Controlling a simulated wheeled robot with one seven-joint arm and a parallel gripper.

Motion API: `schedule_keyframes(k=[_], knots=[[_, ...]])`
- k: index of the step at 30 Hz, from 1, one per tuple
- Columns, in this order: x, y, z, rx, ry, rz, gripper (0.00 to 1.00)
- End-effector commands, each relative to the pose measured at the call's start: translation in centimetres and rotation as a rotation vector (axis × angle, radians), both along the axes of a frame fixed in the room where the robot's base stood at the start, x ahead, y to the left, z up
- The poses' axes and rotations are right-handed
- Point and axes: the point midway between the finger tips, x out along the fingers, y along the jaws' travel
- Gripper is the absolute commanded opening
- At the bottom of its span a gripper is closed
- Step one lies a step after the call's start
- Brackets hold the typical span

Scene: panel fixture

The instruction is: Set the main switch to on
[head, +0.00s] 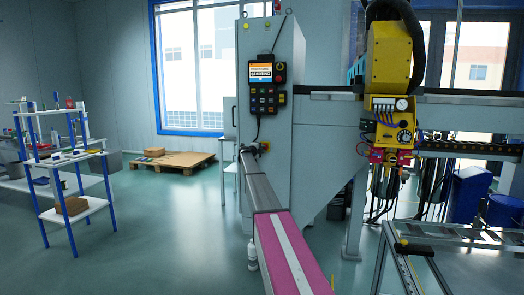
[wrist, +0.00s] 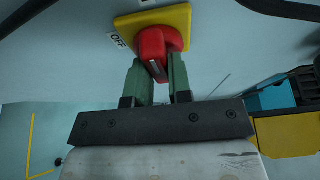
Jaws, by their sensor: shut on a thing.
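The main switch is a red rotary knob (wrist: 160,42) on a yellow plate (wrist: 185,15) in the wrist view. A white label reading OFF (wrist: 118,40) is at the plate's left edge; no ON label is visible. My gripper (wrist: 164,72) has its green fingers on either side of the knob's handle, shut on it. In the head view my gripper (head: 250,149) reaches the grey cabinet's front below the control panel; the switch is too small to make out there.
The grey cabinet (head: 228,170) carries a control panel (head: 262,82) with a lit screen reading STARTING. A yellow machine head (head: 390,55) hangs at right, above a metal table (head: 450,265). A shelf (head: 70,155) and pallet (head: 165,163) stand left; the green floor between is clear.

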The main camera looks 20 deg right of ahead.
Motion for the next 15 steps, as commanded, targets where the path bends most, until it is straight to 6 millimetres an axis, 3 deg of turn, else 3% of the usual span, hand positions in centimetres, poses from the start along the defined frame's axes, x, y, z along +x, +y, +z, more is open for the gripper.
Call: schedule_keyframes(k=[6, 7, 9, 15], knots=[[-0.14, -0.04, -0.13, 0.006, -0.004, -0.002, 0.00], [-0.14, -0.04, -0.13, 0.006, -0.004, -0.002, 0.22], [-0.13, -0.05, -0.12, 0.006, -0.003, -0.002, 0.45], [-0.08, -0.03, -0.06, 0.004, -0.002, -0.001, 0.45]])
